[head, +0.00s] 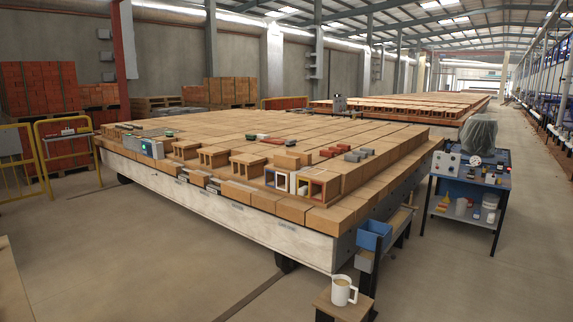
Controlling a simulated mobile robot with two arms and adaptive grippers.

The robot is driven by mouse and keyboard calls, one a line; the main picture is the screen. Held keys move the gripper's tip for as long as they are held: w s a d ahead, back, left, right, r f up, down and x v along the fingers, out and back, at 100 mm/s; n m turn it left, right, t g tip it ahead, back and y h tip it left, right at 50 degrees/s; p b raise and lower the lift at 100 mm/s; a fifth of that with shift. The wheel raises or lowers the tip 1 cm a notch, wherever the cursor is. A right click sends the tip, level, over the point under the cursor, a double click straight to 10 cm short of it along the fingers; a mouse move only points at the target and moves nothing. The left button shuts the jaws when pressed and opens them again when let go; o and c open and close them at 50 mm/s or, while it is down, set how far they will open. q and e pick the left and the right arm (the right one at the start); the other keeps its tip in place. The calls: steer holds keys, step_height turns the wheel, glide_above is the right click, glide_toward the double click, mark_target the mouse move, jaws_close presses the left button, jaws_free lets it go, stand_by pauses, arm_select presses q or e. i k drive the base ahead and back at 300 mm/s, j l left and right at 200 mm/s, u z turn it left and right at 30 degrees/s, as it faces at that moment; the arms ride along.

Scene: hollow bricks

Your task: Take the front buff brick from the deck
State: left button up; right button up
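The deck (215,203) is a long kiln-car-like platform with a pale side, covered in buff blocks. Along its near edge stand several buff hollow bricks, among them one at the left (186,150), one beside it (213,157) and one further right (247,166). Near the right corner sit hollow pieces with a pale frame (277,180) and a reddish-brown frame (318,188). I cannot tell for certain which buff brick is the front one. Neither of my grippers is in view.
A small stand with a white mug (343,290) is in front of the deck's corner, below a blue bin (373,236). A blue equipment cart (470,188) stands at the right. Yellow barriers (62,150) stand at the left. The floor (150,255) before the deck is largely clear.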

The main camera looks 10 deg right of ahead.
mark_target(285, 161)
steer(key=i+l+z, duration=0.15)
steer(key=i+l, duration=0.35)
steer(key=i+l+u, duration=0.1)
steer(key=i+u, duration=0.15)
steer(key=i, duration=0.25)
steer(key=i+l+u, duration=0.2)
steer(key=i, duration=0.3)
steer(key=i+l+u, duration=0.25)
steer(key=i, duration=0.2)
